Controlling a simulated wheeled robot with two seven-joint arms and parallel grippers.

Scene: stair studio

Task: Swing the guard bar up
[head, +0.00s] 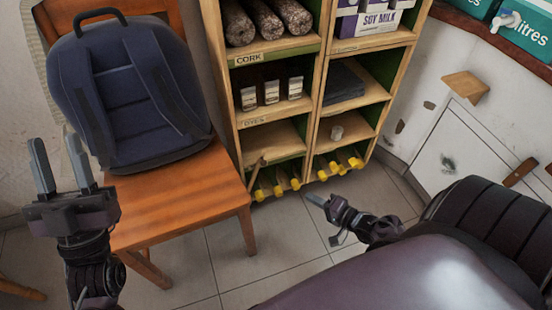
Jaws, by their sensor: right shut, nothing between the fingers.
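I cannot clearly pick out a guard bar. A short wooden piece (257,164) sticks out at the front of the lower left part of the wooden shelf unit (311,97); I cannot tell whether it belongs to the bar. My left gripper (53,140) is at the left, fingers pointing up and spread apart with nothing between them, in front of the chair and backpack. My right gripper (314,199) is shut and empty, low over the floor, in front of the shelf unit's foot and apart from it.
A blue backpack (125,95) sits on a wooden chair (180,200) at the left. Several yellow-ended items (294,183) lie in the lowest shelf row. A white cabinet (450,150) stands at the right. Tiled floor (270,245) lies clear between chair and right gripper.

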